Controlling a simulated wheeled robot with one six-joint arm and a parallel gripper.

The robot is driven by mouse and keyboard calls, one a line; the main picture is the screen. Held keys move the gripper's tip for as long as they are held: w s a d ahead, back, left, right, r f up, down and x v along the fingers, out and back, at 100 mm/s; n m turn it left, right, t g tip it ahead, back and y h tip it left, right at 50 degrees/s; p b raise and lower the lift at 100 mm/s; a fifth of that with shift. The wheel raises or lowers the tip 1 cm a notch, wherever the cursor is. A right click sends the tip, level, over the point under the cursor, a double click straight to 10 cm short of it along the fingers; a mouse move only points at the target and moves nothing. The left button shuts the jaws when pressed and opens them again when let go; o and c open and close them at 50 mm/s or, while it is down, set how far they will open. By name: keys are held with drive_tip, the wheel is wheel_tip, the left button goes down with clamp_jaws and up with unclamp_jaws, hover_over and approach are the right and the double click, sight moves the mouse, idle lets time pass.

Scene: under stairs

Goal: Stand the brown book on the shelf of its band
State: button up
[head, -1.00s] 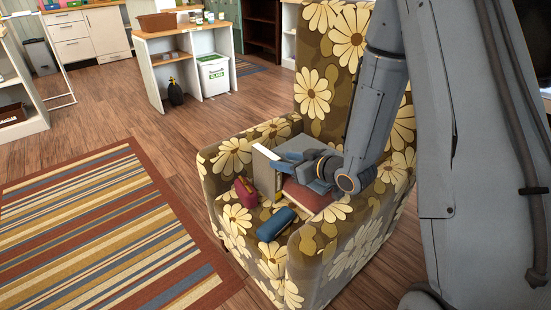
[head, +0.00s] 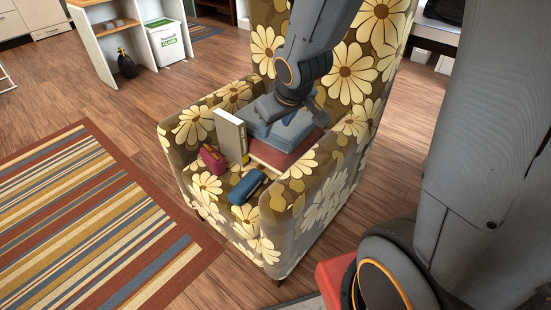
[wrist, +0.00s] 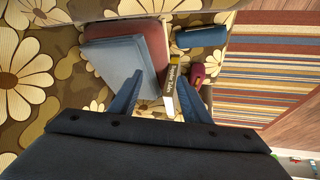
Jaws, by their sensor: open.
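A book (head: 231,137) stands upright on the seat of the flowered armchair (head: 315,205), with a pale grey side showing in the head view. In the wrist view, what appears to be the same book (wrist: 172,82) shows a dark brown lettered spine with a yellow band near one end. My gripper (head: 268,112) points down over the seat, close to the right of the book and above a folded blue-grey cloth. In the wrist view my gripper (wrist: 160,76) is open, and the book shows between its fingers. I cannot tell its depth between them. No banded shelf can be made out.
A maroon case (head: 212,158) and a blue case (head: 246,187) lie on the seat in front. Chair arms and back enclose the seat. A striped rug (head: 90,220) lies left; a white shelf unit (head: 150,40) stands behind.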

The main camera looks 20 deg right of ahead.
drive_tip(key=s+a+r+g, duration=0.3)
drive_tip(key=s, duration=0.6)
drive_tip(key=s+a+r+m+g, duration=0.1)
drive_tip(key=s+a+r+g, duration=0.2)
drive_tip(key=s, duration=0.7)
drive_tip(key=shift+s+r+m, duration=0.2)
drive_tip(key=shift+r+m, duration=0.1)
drive_tip(key=shift+r, duration=0.2)
